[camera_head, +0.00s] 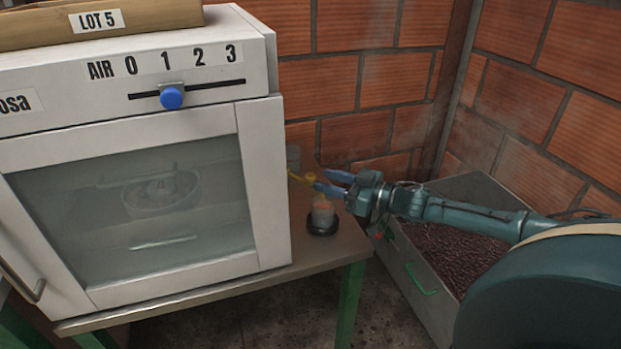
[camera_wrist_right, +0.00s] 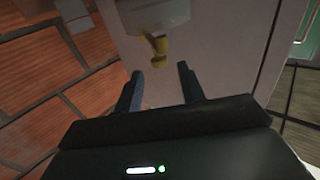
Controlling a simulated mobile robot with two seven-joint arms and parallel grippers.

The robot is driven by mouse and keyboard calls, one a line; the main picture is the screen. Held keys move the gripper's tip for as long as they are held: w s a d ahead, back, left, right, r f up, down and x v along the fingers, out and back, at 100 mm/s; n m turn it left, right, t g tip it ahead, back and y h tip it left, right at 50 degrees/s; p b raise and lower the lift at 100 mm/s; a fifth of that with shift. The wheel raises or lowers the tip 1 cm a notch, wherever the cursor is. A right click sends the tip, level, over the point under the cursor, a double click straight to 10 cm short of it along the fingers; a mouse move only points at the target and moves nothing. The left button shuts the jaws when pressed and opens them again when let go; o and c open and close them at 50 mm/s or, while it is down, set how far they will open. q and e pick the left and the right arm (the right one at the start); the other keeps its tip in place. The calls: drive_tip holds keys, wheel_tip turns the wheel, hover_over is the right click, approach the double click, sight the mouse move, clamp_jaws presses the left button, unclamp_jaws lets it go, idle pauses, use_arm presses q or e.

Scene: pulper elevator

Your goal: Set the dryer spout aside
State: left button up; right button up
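A small yellow piece, likely the dryer spout (camera_head: 299,178), shows beside the right side of the white dryer (camera_head: 265,185). My right gripper (camera_head: 328,182) reaches it from the right, with its blue fingertips close to the yellow part. In the right wrist view the yellow piece (camera_wrist_right: 158,45) hangs from a pale body, just beyond my right gripper's fingertips (camera_wrist_right: 160,80). The two fingers are apart, with nothing seen held between them. I cannot tell in the head view whether they touch the yellow part. My left gripper is not in view.
Below my right gripper, a small clear cup (camera_head: 322,214) with orange marking stands on a black base near the table's (camera_head: 310,260) right end. A metal bin (camera_head: 425,295) of dark beans stands right of the table. Brick walls (camera_head: 350,90) close the corner behind.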

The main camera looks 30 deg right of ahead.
sight(310, 175)
drive_tip(key=shift+x, duration=2.6)
clamp_jaws()
